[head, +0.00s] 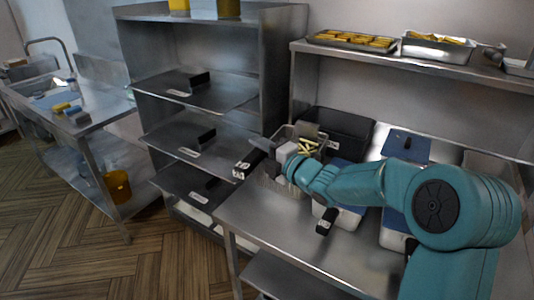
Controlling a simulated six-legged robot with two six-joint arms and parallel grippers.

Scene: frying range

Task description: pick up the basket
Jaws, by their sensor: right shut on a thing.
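The basket (288,185) is a wire one at the left end of the steel counter, with fries (308,146) showing at its top. A black handle with a white label (248,163) sticks out at its left. My right arm reaches in from the right. My right gripper (272,163) is at the basket's handle side and is shut on it; the wrist hides much of the basket and the exact contact. I cannot tell whether the basket is clear of the counter. My left gripper is out of view.
The steel counter (265,233) is bare at the front. Another black handle (326,221) sticks out beside the blue-and-white units. A black bin (340,130) stands behind. A shelf rack (165,82) is at left, and trays of fries (352,41) sit on the upper shelf.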

